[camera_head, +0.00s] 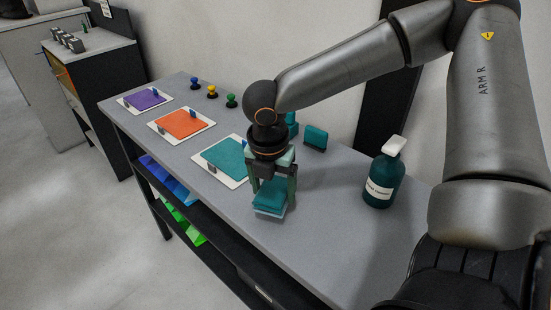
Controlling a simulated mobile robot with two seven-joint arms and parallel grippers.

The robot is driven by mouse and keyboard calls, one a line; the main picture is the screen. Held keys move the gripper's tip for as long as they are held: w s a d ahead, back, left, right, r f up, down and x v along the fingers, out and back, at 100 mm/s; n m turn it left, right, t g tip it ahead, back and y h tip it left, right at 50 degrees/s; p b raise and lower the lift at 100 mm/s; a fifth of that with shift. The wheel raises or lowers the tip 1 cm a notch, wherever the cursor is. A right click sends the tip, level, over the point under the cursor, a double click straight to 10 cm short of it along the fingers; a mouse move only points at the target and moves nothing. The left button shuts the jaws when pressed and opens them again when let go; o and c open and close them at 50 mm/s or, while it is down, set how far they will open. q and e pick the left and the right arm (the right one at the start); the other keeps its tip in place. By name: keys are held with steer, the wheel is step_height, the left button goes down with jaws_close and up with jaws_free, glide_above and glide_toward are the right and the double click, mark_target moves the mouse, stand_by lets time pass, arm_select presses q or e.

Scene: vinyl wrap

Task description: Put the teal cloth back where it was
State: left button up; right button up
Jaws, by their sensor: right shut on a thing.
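My right gripper (272,194) reaches down over the table, shut on the folded teal cloth (270,208). The cloth shows between and just below the fingers, with a paler layer at its lower edge. I cannot tell whether it touches the table top or hangs slightly above it. It is to the right of and nearer than the white tray (238,185) with a teal sheet (225,157). My left gripper is not in view.
A teal block (316,137) stands behind the gripper. A dark teal bottle (384,180) with a white cap is to the right. Trays with orange (182,123) and purple (146,98) sheets lie farther left, near small coloured knobs (212,92). The grey table (310,235) is clear in front.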

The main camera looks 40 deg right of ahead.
mark_target(275, 192)
steer(key=f, duration=0.3)
steer(key=shift+s+d+f+b, duration=0.1)
steer(key=shift+d+f+b, duration=0.2)
steer(key=shift+b, duration=0.1)
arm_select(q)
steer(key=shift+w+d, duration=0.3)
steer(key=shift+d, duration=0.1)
arm_select(e)
steer(key=shift+f, duration=0.1)
steer(key=o, duration=1)
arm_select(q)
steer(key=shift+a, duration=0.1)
